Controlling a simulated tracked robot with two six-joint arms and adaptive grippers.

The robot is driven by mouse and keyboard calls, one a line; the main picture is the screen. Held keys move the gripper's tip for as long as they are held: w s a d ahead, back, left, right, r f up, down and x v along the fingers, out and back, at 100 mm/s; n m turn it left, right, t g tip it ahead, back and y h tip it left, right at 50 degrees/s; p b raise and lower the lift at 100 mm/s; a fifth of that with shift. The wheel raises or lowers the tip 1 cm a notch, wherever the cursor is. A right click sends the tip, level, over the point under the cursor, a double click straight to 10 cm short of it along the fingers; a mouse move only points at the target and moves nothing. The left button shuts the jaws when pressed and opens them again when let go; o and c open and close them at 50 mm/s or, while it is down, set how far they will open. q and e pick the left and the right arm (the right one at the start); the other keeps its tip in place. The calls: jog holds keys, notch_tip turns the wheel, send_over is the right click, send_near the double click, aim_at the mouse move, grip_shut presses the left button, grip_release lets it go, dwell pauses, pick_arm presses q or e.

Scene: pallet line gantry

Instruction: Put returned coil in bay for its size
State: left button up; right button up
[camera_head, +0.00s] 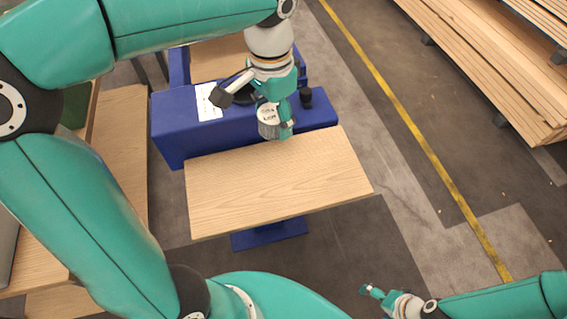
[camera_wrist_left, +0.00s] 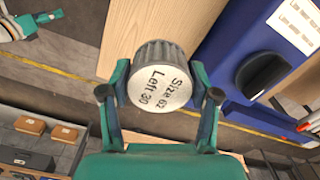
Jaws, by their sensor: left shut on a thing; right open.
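The returned coil (camera_wrist_left: 160,78) is a grey ribbed cylinder with a pale end face printed "Size 62 Left 30" in the left wrist view. My left gripper (camera_wrist_left: 160,95) is shut on it, with a finger on each side. In the head view the coil (camera_head: 268,127) is in my left gripper (camera_head: 274,122), near the back edge of a wooden tabletop (camera_head: 270,190). I cannot tell whether the coil touches the top. My right gripper (camera_head: 372,291) is open and empty at the lower right, away from the table. I cannot make out any bay marked by size.
A blue machine body (camera_head: 180,125) with a white printed sheet (camera_head: 207,102) stands behind the tabletop. A black rounded part (camera_wrist_left: 264,70) shows on it. Stacked planks (camera_head: 480,60) lie at the upper right.

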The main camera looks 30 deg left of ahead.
aim_at(276, 177)
pick_arm(q)
notch_tip(276, 177, down, 18)
jog(key=shift+f+b, duration=0.15)
jog(key=shift+b, duration=0.5)
jog(key=shift+f, duration=0.15)
jog(key=o, duration=1.5)
jog(key=shift+s, duration=0.1)
jog(key=shift+c, duration=0.2)
